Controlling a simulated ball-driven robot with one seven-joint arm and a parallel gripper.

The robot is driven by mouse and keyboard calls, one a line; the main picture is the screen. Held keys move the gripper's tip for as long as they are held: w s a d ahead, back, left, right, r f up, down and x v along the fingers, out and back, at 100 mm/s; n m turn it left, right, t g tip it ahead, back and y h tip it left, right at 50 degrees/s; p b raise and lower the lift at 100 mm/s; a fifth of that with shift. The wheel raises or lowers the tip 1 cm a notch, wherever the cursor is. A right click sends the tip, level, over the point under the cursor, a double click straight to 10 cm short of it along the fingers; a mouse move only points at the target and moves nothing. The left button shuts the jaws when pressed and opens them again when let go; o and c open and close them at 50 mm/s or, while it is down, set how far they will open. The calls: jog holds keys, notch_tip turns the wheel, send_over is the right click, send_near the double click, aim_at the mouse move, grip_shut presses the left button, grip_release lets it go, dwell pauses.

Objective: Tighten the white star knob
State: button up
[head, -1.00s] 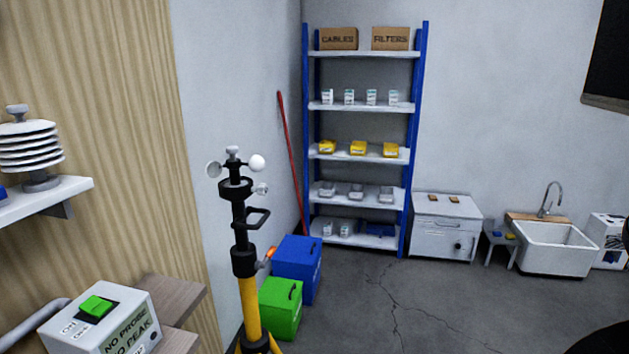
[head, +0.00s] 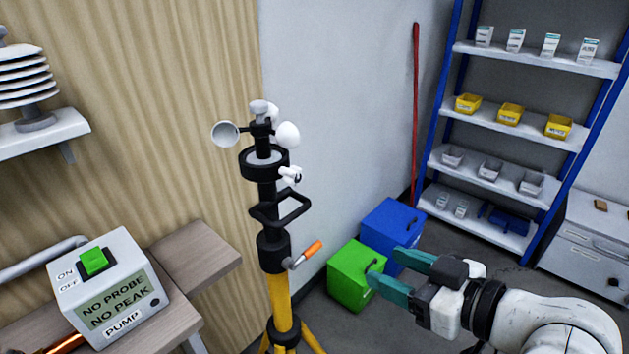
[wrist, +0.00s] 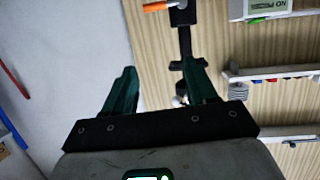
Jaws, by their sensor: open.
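A small white knob (head: 291,175) sticks out on the right side of the black collar (head: 264,162) near the top of the mast; its star shape is too small to make out. An anemometer with white cups (head: 287,134) sits above it. Below are a black bracket (head: 281,208) and an orange-handled lever (head: 306,254) on the yellow tripod (head: 281,305). My gripper (head: 385,268) is open and empty, right of and lower than the knob, clearly apart from the mast. In the wrist view my open fingers (wrist: 158,68) show below the orange lever (wrist: 158,6); I cannot make out the knob there.
A pump box (head: 110,290) with a green switch stands on a wooden bench at left. Green (head: 352,277) and blue (head: 393,232) boxes sit on the floor behind my gripper. A blue-framed shelf (head: 530,65) stands at right.

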aim_at(298, 179)
jog(key=a+r+n+y, duration=0.3)
jog(key=a+r+y, duration=0.15)
jog(key=r, duration=0.65)
jog(key=shift+t, duration=0.3)
jog(key=x, duration=0.3)
jog(key=p+x, duration=0.1)
jog(key=x, duration=0.3)
jog(key=f+x, duration=0.1)
jog(key=x, duration=0.3)
jog(key=shift+p, duration=0.35)
jog(key=c, duration=1.1)
